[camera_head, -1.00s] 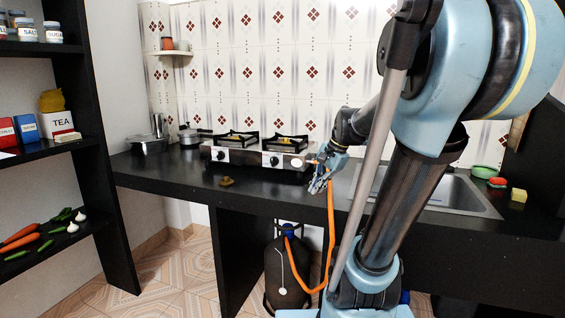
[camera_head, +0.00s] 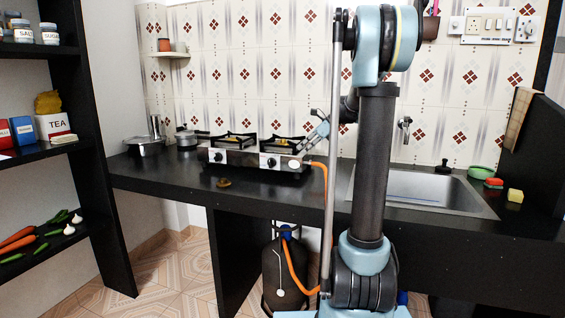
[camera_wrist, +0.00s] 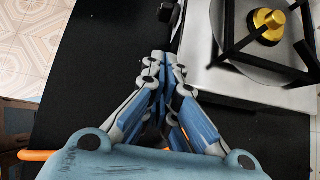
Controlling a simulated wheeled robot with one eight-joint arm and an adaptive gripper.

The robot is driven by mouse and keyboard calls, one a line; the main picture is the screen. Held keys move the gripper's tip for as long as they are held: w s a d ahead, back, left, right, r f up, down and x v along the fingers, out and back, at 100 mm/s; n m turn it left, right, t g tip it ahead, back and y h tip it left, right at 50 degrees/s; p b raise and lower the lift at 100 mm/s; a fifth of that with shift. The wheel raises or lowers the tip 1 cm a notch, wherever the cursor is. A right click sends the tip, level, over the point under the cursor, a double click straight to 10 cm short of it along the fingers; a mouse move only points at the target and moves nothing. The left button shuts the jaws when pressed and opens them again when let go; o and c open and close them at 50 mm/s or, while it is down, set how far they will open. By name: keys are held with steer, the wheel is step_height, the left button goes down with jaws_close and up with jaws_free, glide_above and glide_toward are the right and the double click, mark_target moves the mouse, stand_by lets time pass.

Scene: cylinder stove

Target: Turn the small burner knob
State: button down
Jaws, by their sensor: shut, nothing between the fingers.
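The two-burner gas stove (camera_head: 255,172) stands on the black counter. Its front panel carries a left knob (camera_head: 221,159) and a right knob (camera_head: 271,163), each black on a pale disc. I cannot tell from size which burner is the small one. My gripper (camera_wrist: 169,58) is shut and empty in the wrist view, its blue-grey fingers over dark counter just beside the stove's steel edge. A burner with a brass cap (camera_wrist: 268,22) shows to its right. In the head view, my gripper (camera_head: 311,143) is at the stove's right end, clear of both knobs.
An orange hose (camera_head: 325,190) runs from the stove's right end down to a gas cylinder (camera_head: 283,270) below the counter. A small brown object (camera_head: 223,183) lies before the stove. Pots (camera_head: 146,147) stand at left; a sink (camera_head: 425,187) lies at right.

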glide_toward(272, 167)
steer(key=f, duration=0.2)
steer(key=d+f, duration=0.1)
steer(key=shift+s, duration=0.3)
steer(key=shift+w+a+f, duration=0.1)
steer(key=shift+w+a, duration=0.1)
steer(key=shift+a, duration=0.4)
steer(key=shift+w+a+f, duration=0.1)
steer(key=shift+w+a, duration=0.05)
steer(key=shift+a, duration=0.4)
steer(key=shift+w+a, duration=0.4)
steer(key=shift+a, duration=0.45)
steer(key=shift+w+a+r+g+h, duration=0.1)
steer(key=shift+a+r+g+h, duration=0.2)
steer(key=shift+h, duration=0.45)
steer(key=shift+a+r+g+h, duration=0.1)
steer(key=shift+r+g+h, duration=0.25)
steer(key=shift+h, duration=0.4)
steer(key=h, duration=0.1)
steer(key=a+r+g+h, duration=0.1)
steer(key=h, duration=0.1)
steer(key=w+a+g+h, duration=0.1)
steer(key=h, duration=0.1)
steer(key=shift+a+r, duration=0.15)
steer(key=shift+r, duration=0.15)
steer(key=shift+a, duration=0.25)
